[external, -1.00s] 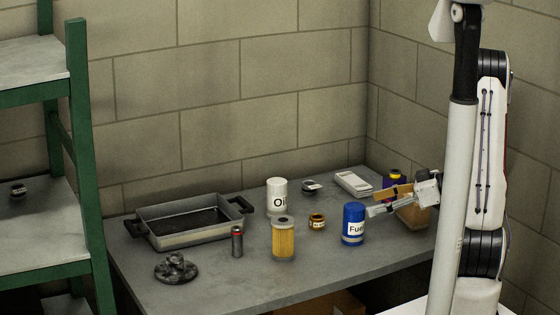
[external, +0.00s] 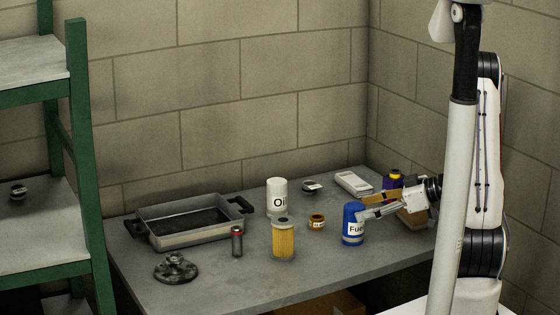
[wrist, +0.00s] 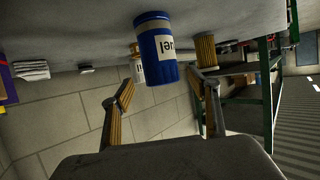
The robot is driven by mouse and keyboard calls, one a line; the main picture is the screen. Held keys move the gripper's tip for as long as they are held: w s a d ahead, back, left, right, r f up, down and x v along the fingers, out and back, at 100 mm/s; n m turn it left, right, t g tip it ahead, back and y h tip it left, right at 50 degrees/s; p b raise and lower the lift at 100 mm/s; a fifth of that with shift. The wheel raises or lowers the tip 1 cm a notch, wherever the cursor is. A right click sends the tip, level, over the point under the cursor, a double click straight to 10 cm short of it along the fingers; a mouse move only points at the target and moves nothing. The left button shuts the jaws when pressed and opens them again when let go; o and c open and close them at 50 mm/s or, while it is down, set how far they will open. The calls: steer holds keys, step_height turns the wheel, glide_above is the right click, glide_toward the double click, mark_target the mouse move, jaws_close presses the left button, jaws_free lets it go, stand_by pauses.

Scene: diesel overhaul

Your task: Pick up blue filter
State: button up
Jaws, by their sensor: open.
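The blue filter (external: 353,224), a blue can with a white "Fuel" label, stands upright on the grey table (external: 215,287) near its right side. In the wrist view the blue filter (wrist: 156,48) appears upside down, ahead of my gripper and between the lines of its two fingers. My gripper (external: 372,211) is at the can's right side in the external view. In the wrist view my gripper (wrist: 166,88) is open, with its fingers spread and nothing held. Whether a finger touches the can, I cannot tell.
A white "Oil" can (external: 277,197), a yellow filter (external: 283,240) and a small gold-brown part (external: 317,222) stand left of the blue filter. A purple bottle (external: 392,180) and a cardboard box (external: 413,218) are close behind my gripper. A grey pan (external: 190,238) sits farther left.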

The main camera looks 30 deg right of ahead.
mark_target(354, 224)
steer(key=shift+w+a+f, duration=0.7)
steer(key=shift+a+f, duration=0.15)
steer(key=shift+a, duration=0.1)
steer(key=shift+w+a+f, duration=0.25)
steer(key=shift+w+a, duration=0.2)
steer(key=shift+w, duration=0.05)
steer(key=c, duration=1.4)
